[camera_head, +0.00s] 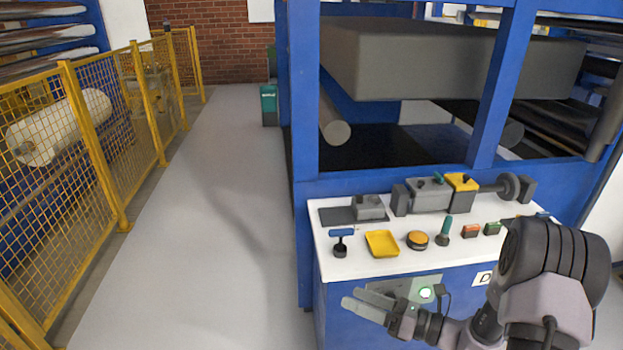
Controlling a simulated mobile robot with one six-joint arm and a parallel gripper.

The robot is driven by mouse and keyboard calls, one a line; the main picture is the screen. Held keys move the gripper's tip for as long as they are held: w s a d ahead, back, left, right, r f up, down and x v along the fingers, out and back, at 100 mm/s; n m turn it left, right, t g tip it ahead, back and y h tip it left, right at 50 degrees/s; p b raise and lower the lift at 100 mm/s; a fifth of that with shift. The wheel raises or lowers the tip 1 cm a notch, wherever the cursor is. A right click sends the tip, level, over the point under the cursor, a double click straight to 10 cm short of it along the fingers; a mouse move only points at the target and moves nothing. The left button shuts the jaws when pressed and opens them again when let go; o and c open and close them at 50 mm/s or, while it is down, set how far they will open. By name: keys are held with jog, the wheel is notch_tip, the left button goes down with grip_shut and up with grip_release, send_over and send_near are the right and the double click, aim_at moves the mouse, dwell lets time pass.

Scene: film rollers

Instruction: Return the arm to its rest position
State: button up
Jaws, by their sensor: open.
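My gripper (352,302) is at the lower middle of the head view, in front of the blue front face of the machine's control cabinet. Its two grey fingers point left and are apart, with nothing between them. My arm (553,285) is bent at the lower right and reaches left to the gripper. A lit green button (425,292) on a grey panel shows just right of and above the fingers. I cannot tell how far the gripper is from the panel.
A white control top (400,252) carries a yellow tray (382,243), a blue-handled lever (342,240), an orange round button (418,240) and other controls. The blue machine frame (302,120) rises behind. A yellow mesh fence (110,150) stands left. The grey aisle (210,200) between is clear.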

jog(key=s+a+r+n+g+h, duration=0.2)
jog(key=s+a+r+n+g, duration=0.3)
jog(key=s+n, duration=0.3)
jog(key=s+a+r+n+g+h, duration=0.3)
jog(key=s+a+r+n+g, duration=0.1)
jog(key=s+r+n, duration=0.3)
jog(key=s+d+r+n+t+h, duration=0.5)
jog(key=s+n+h, duration=0.3)
jog(key=n, duration=0.3)
jog(key=shift+d+t, duration=0.4)
jog(key=shift+d, duration=0.3)
